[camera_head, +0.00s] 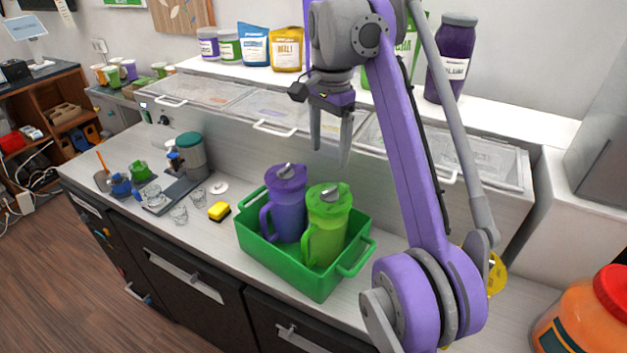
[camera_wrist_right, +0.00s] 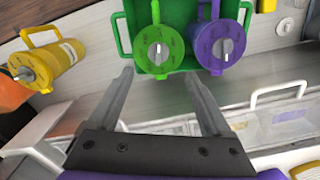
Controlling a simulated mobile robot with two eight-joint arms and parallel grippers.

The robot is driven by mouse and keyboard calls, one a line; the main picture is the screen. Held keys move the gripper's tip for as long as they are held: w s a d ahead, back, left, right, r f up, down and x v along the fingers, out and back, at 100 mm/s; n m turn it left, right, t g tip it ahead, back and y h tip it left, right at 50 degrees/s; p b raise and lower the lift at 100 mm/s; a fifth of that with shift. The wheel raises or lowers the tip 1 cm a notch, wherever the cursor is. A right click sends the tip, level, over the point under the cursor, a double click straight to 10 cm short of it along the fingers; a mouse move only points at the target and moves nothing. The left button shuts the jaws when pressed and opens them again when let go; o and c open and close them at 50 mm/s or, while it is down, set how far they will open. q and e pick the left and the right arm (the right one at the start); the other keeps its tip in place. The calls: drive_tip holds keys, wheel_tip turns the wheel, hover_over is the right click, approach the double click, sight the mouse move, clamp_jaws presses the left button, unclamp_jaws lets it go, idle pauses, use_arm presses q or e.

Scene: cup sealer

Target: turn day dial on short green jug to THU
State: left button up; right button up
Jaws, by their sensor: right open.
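The short green jug (camera_head: 327,223) stands upright in a green crate (camera_head: 316,283), with a grey day dial (camera_head: 330,193) on its lid. In the right wrist view the green jug (camera_wrist_right: 157,47) shows from above, its dial (camera_wrist_right: 158,52) with a pale pointer; the day letters are too small to read. A purple jug (camera_head: 286,203) with a similar dial stands beside it in the crate. My right gripper (camera_head: 331,153) is open and empty, above and behind the jugs, fingers pointing down. In the wrist view its fingertips (camera_wrist_right: 160,75) lie apart below the green lid. My left gripper is not in view.
Lidded bins (camera_head: 280,107) line the counter's back under a shelf of pouches and tubs. A yellow sponge (camera_head: 219,211), glasses and a blender (camera_head: 190,155) stand left.

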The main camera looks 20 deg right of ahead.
sight(329, 190)
drive_tip(key=f+b, duration=0.1)
drive_tip(key=f, duration=0.2)
drive_tip(key=f+b, duration=0.1)
drive_tip(key=f, duration=0.2)
drive_tip(key=f+b, duration=0.1)
drive_tip(key=f, duration=0.2)
drive_tip(key=shift+s, duration=0.25)
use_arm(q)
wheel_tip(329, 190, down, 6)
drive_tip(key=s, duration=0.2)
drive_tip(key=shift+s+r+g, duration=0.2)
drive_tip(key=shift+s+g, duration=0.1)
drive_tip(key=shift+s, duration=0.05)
use_arm(e)
drive_tip(key=shift+w+f, duration=0.1)
drive_tip(key=shift+f, duration=0.35)
clamp_jaws()
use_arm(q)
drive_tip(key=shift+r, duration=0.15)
